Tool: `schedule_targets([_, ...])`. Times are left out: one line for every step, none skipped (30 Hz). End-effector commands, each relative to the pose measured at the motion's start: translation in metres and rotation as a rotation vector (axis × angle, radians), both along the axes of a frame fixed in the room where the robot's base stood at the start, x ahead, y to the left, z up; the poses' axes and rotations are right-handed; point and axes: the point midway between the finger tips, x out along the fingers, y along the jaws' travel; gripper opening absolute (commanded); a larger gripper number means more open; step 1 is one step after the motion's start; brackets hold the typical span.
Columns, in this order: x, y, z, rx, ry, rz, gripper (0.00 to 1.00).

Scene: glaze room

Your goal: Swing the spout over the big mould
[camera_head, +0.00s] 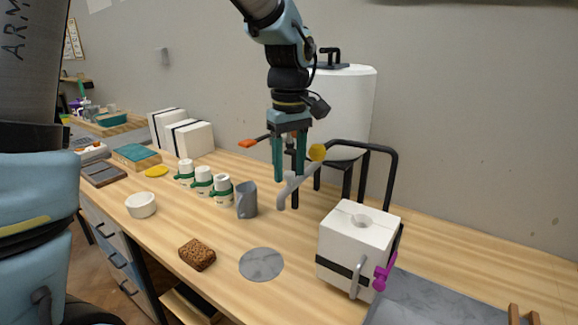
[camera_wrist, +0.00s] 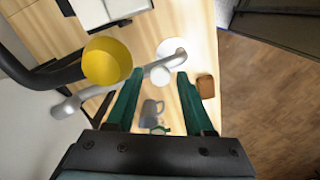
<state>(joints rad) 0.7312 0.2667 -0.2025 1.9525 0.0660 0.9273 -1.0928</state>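The spout (camera_head: 296,184) is a grey pipe with a yellow knob (camera_head: 317,152) at its upper end. Its free end hangs over the bench, left of and apart from the big mould. It also shows in the wrist view (camera_wrist: 160,67), crossing near my fingertips. The big mould (camera_head: 341,237) is a white block with a black strap, a hole on top and a purple clamp. It shows partly in the wrist view (camera_wrist: 88,12). My gripper (camera_head: 289,178) points down with its teal fingers apart, close to the spout. I cannot tell whether they touch it.
A white tank (camera_head: 352,95) stands behind, with a black pipe frame (camera_head: 390,165) beside the spout. A grey jug (camera_head: 247,200), small green-banded moulds (camera_head: 222,188), a sponge (camera_head: 197,255) and a grey disc (camera_head: 261,264) sit on the bench. Bare wood lies between disc and big mould.

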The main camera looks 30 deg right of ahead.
Motion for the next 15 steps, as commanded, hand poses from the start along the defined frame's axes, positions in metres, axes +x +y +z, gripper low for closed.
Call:
schedule_targets([0.0,0.0,0.0,0.0,0.0,0.0,0.6])
schedule_targets([0.0,0.0,0.0,0.001,0.0,0.0,0.62])
schedule_targets([0.0,0.0,0.0,0.001,0.0,0.0,0.62])
schedule_targets([0.0,0.0,0.0,0.001,0.0,0.0,0.62])
schedule_targets([0.0,0.0,0.0,0.001,0.0,0.0,0.62])
schedule_targets([0.0,0.0,0.0,0.001,0.0,-0.001,0.62])
schedule_targets([0.0,0.0,0.0,0.001,0.0,-0.001,0.62])
schedule_targets([0.0,0.0,0.0,0.001,0.0,-0.001,0.62])
schedule_targets([0.0,0.0,0.0,0.001,0.0,-0.001,0.62])
schedule_targets([0.0,0.0,0.001,0.0,0.0,-0.001,0.62])
schedule_targets([0.0,0.0,0.003,-0.001,-0.001,0.0,0.62])
schedule_targets([0.0,0.0,0.006,-0.001,-0.001,0.0,0.62])
schedule_targets([0.0,0.0,0.009,0.0,-0.001,0.0,0.62])
schedule_targets([0.001,0.0,0.013,-0.001,-0.002,0.0,0.62])
schedule_targets([0.001,0.0,0.019,-0.003,-0.003,0.0,0.62])
